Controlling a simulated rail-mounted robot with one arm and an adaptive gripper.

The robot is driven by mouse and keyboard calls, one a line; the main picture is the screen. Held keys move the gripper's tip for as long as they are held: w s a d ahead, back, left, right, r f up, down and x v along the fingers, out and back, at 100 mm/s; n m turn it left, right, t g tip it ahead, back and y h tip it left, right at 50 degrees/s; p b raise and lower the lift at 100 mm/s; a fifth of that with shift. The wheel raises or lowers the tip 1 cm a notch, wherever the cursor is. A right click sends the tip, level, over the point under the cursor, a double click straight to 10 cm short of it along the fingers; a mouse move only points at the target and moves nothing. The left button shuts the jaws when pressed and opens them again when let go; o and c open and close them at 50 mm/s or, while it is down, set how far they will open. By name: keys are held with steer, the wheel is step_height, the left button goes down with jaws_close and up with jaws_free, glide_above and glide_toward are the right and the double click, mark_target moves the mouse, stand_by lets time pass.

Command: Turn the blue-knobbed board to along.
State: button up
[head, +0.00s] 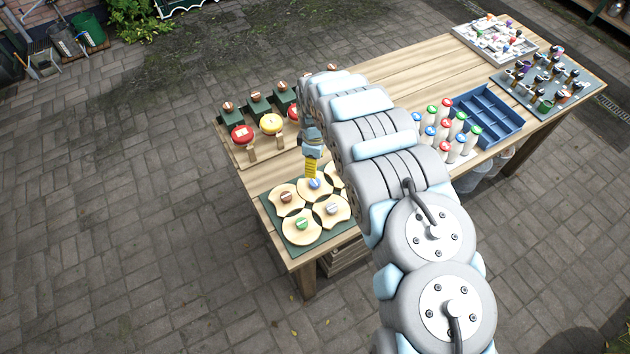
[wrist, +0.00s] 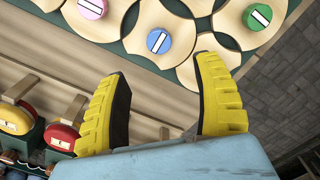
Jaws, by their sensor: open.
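The blue-knobbed board is a pale wooden piece with curved edges, among similar boards on a dark green mat (head: 270,209) at the table's near left corner. Its blue knob (head: 315,184) shows in the head view just below my gripper (head: 312,175). In the wrist view the blue knob (wrist: 159,41) lies at top centre, with a white bar slanting up to the right. My gripper (wrist: 162,68) is open, its yellow fingers apart and nothing between them. The fingertips appear above the table, beside the knob in the wrist view, not around it. My arm hides some boards in the head view.
Neighbouring boards carry a pink knob (wrist: 93,8) and a green knob (wrist: 258,17). Red and yellow round pieces (head: 271,123) stand behind the mat. A blue divided tray (head: 487,115) and several capped bottles (head: 446,130) are to the right.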

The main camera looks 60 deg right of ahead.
glide_above(315, 182)
steer(key=shift+f, duration=2.6)
steer(key=shift+w+f, duration=0.15)
steer(key=shift+f, duration=0.7)
steer(key=shift+f+b, duration=0.55)
steer(key=shift+f, duration=1.45)
jaws_close()
